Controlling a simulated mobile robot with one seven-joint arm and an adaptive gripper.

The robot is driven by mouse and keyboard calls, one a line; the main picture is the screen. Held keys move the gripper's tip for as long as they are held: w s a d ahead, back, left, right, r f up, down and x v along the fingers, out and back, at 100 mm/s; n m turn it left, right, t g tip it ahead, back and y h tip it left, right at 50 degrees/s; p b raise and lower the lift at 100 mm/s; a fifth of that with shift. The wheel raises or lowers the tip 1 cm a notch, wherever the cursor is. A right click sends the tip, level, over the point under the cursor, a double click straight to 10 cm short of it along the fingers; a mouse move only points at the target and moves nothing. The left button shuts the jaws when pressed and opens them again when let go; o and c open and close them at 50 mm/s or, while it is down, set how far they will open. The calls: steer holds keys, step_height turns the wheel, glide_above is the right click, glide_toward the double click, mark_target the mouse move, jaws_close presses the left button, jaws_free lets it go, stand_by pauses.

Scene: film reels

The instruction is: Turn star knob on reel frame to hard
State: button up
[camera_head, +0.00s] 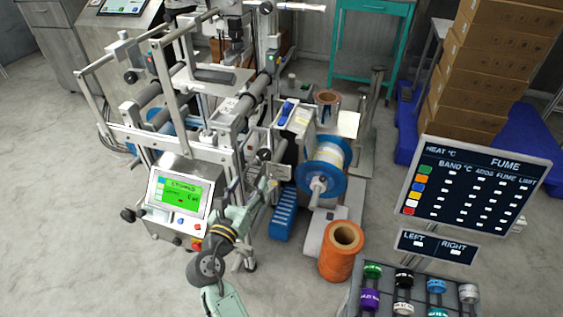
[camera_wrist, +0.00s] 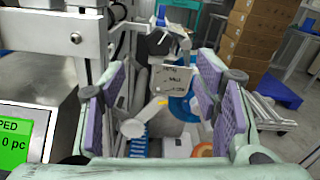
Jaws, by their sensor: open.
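The black star knob (camera_wrist: 157,42) shows in the wrist view, upper middle, on the reel frame. In the head view a dark knob (camera_head: 264,155) shows on the frame, just beyond my gripper (camera_head: 254,188). A grey plate (camera_wrist: 175,82) with small lettering, too blurred to read, sits just below the knob. A pale lever-like part with a yellow mark (camera_wrist: 162,101) lies below the plate. My gripper (camera_wrist: 164,82) is open, with purple-padded fingers on either side of the plate in the picture. I see nothing between the pads and cannot tell any contact.
The control box (camera_head: 180,195) with a green screen stands left of my arm. A blue reel (camera_head: 322,183) and an orange roll (camera_head: 343,250) are to the right. Frame bars crowd the upper left of the wrist view. Open floor (camera_head: 70,240) lies at left.

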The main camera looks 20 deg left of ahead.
mark_target(263, 156)
steer(key=w+p, duration=0.2)
steer(key=w, duration=0.8)
steer(key=shift+w+f, duration=0.1)
steer(key=shift+w, duration=0.3)
steer(key=shift+c, duration=0.2)
steer(key=c, duration=1.1)
